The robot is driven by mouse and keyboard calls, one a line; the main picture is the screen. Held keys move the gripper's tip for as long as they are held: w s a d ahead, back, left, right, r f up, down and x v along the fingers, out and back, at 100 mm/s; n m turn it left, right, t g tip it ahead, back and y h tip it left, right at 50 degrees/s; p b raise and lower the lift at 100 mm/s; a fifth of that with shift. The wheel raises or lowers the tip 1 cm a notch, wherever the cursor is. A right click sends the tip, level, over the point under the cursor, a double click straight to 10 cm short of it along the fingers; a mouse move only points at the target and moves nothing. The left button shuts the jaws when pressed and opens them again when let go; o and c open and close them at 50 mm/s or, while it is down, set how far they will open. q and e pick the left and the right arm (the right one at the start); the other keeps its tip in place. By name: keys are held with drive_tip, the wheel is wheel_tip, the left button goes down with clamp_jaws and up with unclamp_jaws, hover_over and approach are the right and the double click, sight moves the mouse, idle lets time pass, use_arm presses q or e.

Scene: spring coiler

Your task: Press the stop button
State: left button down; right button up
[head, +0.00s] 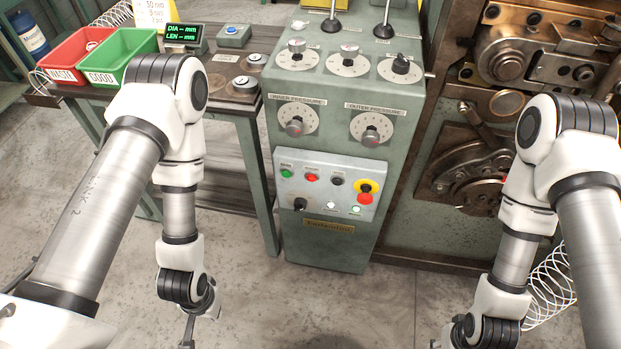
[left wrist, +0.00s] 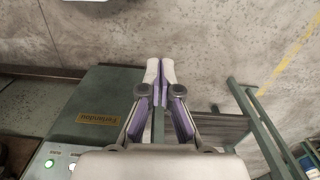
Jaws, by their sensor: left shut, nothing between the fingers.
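The grey control panel (head: 332,190) on the front of the green cabinet carries a red button (head: 311,177), a green button (head: 287,173), a dark button (head: 337,181) and a larger red button on a yellow base (head: 367,188). I cannot read the small labels, so which one is marked stop is unclear. My left gripper (head: 188,343) hangs low at the bottom edge, left of the cabinet and apart from the panel. In the left wrist view my left gripper (left wrist: 160,72) is shut and empty. My right gripper is mostly cut off at the bottom right.
The green cabinet (head: 330,250) has several dials and two levers above the panel. A side table with a red bin (head: 75,62) and a green bin (head: 122,58) stands left. The coiling machine (head: 480,165) stands right. Floor before the cabinet is clear.

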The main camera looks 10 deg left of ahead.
use_arm(q)
drive_tip(key=w+d+r+m+t+h+b, duration=0.4)
drive_tip(key=w+d+m, duration=0.3)
drive_tip(key=w+m, duration=0.3)
drive_tip(key=w+d+r+m+t+h+b, duration=0.4)
drive_tip(key=w+d+r+m+t+h, duration=0.1)
drive_tip(key=w+m, duration=0.5)
drive_tip(key=d+m+t+h, duration=0.1)
drive_tip(key=d+h, duration=0.1)
drive_tip(key=d, duration=0.1)
drive_tip(key=shift+w+d+r+t, duration=0.25)
drive_tip(key=shift+w+r+t, duration=0.05)
drive_tip(key=shift+w+r, duration=0.1)
drive_tip(key=shift+w, duration=0.1)
